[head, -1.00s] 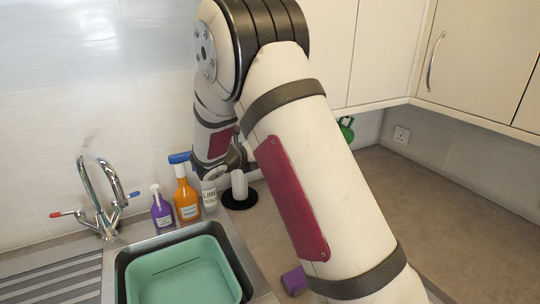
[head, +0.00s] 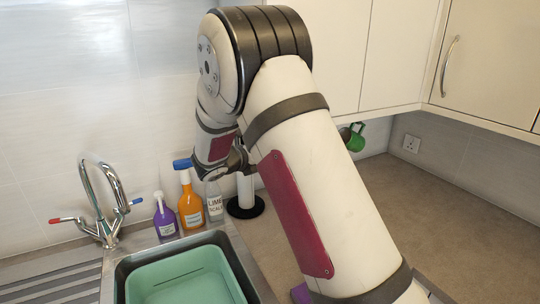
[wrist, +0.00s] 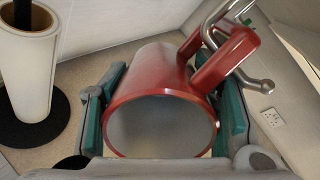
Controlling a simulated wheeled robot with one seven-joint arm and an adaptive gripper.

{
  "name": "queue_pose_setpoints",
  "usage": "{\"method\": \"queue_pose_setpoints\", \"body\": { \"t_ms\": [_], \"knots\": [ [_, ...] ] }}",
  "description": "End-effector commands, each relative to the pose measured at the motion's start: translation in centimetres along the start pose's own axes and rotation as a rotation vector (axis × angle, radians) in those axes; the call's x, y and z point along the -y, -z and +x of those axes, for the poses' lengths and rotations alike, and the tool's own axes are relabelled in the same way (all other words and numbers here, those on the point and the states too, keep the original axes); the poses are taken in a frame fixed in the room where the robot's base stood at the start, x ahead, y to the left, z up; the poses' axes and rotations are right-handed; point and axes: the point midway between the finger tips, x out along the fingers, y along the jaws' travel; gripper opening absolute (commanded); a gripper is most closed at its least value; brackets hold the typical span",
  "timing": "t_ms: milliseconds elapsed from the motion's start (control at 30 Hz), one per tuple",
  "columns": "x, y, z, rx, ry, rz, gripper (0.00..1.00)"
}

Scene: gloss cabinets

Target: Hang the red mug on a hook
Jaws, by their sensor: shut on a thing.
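The red mug (wrist: 150,95) lies on its side between the teal-padded fingers of my gripper (wrist: 163,112) in the wrist view, its round end facing the camera. My gripper is shut on its body. The mug's handle (wrist: 228,58) points up and to the right. A metal hook (wrist: 262,84) with a rounded tip overlaps the handle; I cannot tell for certain whether it passes through the opening. In the head view the red mug and my fingers are hidden behind my arm. A green mug (head: 352,135) hangs under the wall cabinet, partly hidden by my arm.
A white paper roll on a black-based holder (wrist: 28,70) stands left of my gripper. Orange (head: 190,205), purple (head: 165,217) and clear (head: 214,203) bottles stand behind the sink with its green basin (head: 185,272). The counter on the right (head: 425,205) is clear.

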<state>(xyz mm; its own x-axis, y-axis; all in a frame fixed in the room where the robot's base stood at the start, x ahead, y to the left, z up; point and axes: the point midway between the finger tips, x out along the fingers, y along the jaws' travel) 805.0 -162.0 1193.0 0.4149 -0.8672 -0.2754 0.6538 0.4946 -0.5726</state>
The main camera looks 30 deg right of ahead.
Motion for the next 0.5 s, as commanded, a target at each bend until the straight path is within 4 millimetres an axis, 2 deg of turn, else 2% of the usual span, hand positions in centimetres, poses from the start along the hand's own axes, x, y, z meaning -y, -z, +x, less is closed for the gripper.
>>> {"method": "queue_pose_setpoints", "body": {
  "t_ms": [33, 467, 500],
  "knots": [
    [0.68, -0.29, 0.55, 0.003, 0.014, 0.005, 0.1],
    [0.82, -0.14, 0.62, -0.001, 0.018, 0.006, 0.1],
    [0.82, -0.13, 0.62, -0.001, 0.018, 0.006, 0.59]
  ]
}}
